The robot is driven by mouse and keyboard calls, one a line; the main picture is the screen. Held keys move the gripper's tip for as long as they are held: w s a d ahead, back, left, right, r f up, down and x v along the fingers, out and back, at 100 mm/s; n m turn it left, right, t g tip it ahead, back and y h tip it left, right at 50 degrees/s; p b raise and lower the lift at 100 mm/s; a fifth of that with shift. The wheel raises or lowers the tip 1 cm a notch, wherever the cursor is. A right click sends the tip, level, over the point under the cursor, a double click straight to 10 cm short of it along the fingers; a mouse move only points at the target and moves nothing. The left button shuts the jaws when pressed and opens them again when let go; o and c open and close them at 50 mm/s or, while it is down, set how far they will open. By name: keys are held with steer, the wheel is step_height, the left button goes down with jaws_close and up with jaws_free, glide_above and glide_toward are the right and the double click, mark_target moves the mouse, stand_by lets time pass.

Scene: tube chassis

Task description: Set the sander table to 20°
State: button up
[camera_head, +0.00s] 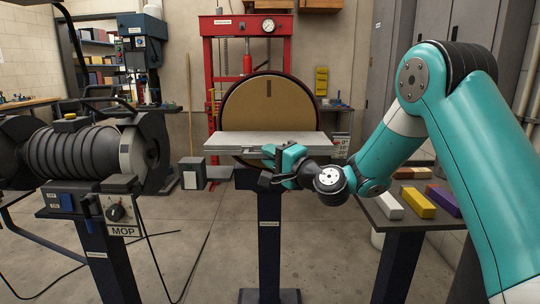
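The disc sander stands in the middle of the view on a dark pedestal, with a large tan disc (267,104) facing me. Its grey sander table (230,141) sits in front of the lower disc and looks close to level; I cannot read an angle. My teal arm comes in from the right. My gripper (270,168) is at the table's front edge, just below its top, near the middle. The fingers are small and partly hidden, so I cannot tell whether they touch or hold anything there.
A black grinder or polisher labelled MOP (90,150) stands at the left. A bench with coloured blocks (420,202) is at the right, under my arm. A red press (247,26) stands behind the sander. The floor between the left machine and the pedestal is mostly clear, with a cable on it.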

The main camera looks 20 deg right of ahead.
jaws_close()
steer(key=shift+f, duration=0.1)
step_height(320, 180, down, 2)
steer(key=n+b, duration=0.1)
steer(key=b, duration=0.5)
steer(key=shift+w+t+y, duration=0.15)
steer(key=shift+t+y, duration=0.15)
steer(key=shift+y, duration=0.1)
steer(key=shift+o, duration=2.4)
jaws_free()
